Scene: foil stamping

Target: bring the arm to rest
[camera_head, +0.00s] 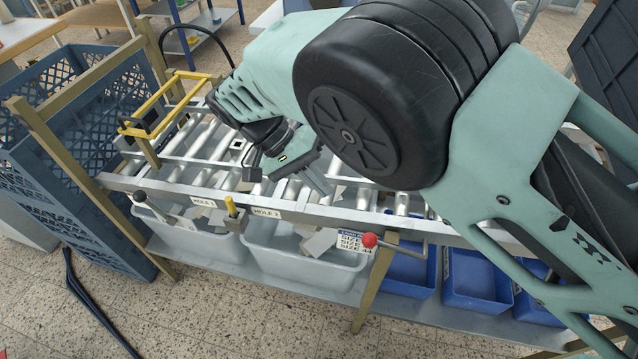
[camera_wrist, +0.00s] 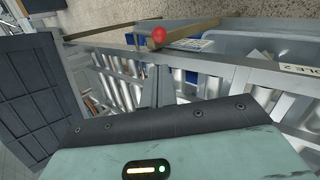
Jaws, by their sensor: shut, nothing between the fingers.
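My arm, pale green with black joints, reaches across the right half of the head view. In the wrist view the gripper (camera_wrist: 150,88) shows as thin fingers close together beyond the dark housing edge. The roller rack (camera_head: 150,185) has metal rollers and a front rail with labels marked HOLE 1 and HOLE 2. I cannot tell whether the fingertips touch the rollers.
A red-knobbed lever (camera_head: 370,240) and a yellow-tipped lever (camera_head: 232,207) stick out at the front rail. A yellow frame (camera_head: 160,105) stands at the rack's left. Grey bins (camera_head: 305,268) and blue bins (camera_head: 475,283) sit below. A blue crate (camera_head: 75,215) stands left. Open floor lies in front.

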